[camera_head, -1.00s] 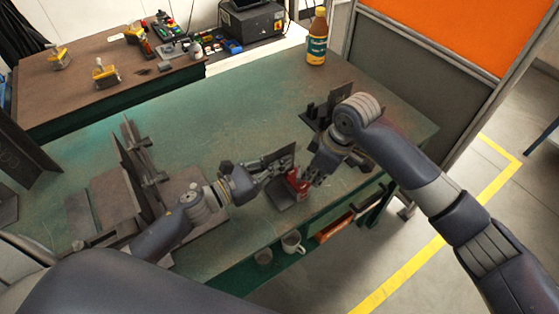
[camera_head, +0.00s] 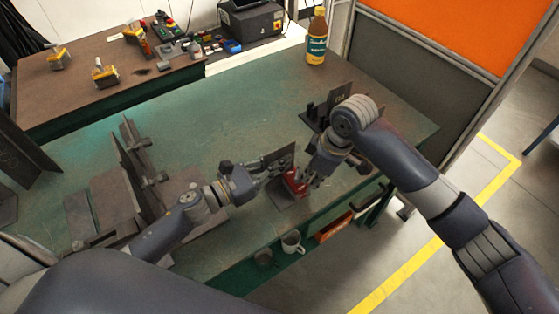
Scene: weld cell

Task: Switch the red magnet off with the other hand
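The red magnet (camera_head: 294,183) sits near the front edge of the green table, against a dark upright steel plate (camera_head: 279,157) and above a flat dark plate (camera_head: 283,197). My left gripper (camera_head: 274,173) reaches in from the left. Its fingers are at the upright plate, just left of the magnet. They are too small and overlapped to tell whether they grip anything. My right gripper (camera_head: 310,178) comes down from the upper right. Its fingertips are right beside the magnet's right side. Whether they touch it, and how far they are open, cannot be made out. The magnet's switch cannot be made out.
The green table (camera_head: 215,135) is clear behind the grippers. Steel plates (camera_head: 107,200) stand and lie at left. A dark fixture (camera_head: 325,108) is behind my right gripper, with a bottle (camera_head: 317,37) farther back. Mugs (camera_head: 291,242) are below the front edge. Yellow magnets (camera_head: 104,72) sit on the brown bench.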

